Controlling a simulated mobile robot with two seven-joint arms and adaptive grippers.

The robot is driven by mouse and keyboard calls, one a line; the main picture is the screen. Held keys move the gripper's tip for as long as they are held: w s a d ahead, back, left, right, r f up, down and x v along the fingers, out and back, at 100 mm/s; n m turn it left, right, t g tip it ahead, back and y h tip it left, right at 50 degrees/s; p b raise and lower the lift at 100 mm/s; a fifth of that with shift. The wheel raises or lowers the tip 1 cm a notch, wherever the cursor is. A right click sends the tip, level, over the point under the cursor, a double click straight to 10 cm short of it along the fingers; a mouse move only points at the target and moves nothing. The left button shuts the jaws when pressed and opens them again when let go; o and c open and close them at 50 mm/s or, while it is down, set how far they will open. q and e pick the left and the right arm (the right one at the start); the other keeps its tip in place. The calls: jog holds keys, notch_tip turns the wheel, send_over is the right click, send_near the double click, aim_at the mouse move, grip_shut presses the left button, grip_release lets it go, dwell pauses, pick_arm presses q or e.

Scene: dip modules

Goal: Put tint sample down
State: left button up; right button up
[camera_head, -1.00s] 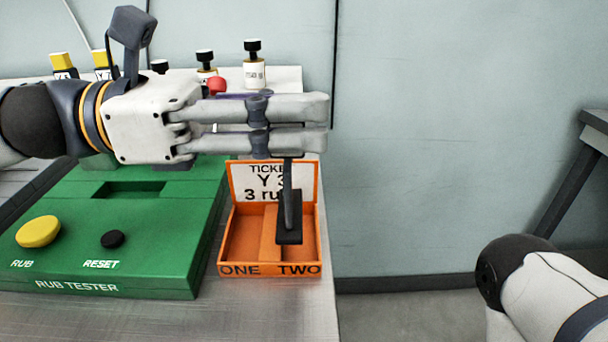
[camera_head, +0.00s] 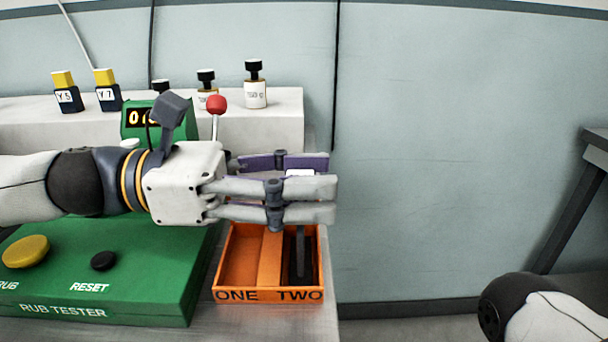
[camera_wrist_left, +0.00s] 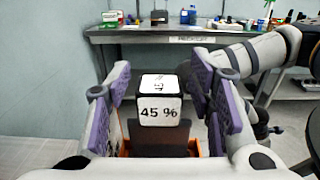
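The tint sample (camera_head: 301,255) is a dark strip standing in the right compartment, marked TWO, of the orange tray (camera_head: 269,295). Its head (camera_wrist_left: 159,112) has a white label reading "45 %" in the left wrist view. My left gripper (camera_head: 310,185) is above the tray, around the head of the sample. Its purple-padded fingers are spread, with a gap on each side of the head in the left wrist view. The gripper hides the sample's upper part and the tray's ticket in the head view. My right gripper is out of view; part of that arm shows lower right.
The green rub tester (camera_head: 150,270), with a yellow button (camera_head: 25,251) and a black RESET button (camera_head: 103,260), stands left of the tray. Bottles (camera_head: 255,85) stand on a ledge behind. Compartment ONE is empty. The bench edge is close right of the tray.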

pick_arm(q)
jog(key=shift+a+r, duration=0.15)
jog(key=shift+a, duration=0.05)
jog(key=a, duration=1.1)
jog(key=shift+a+p, duration=0.35)
jog(key=shift+p, duration=0.05)
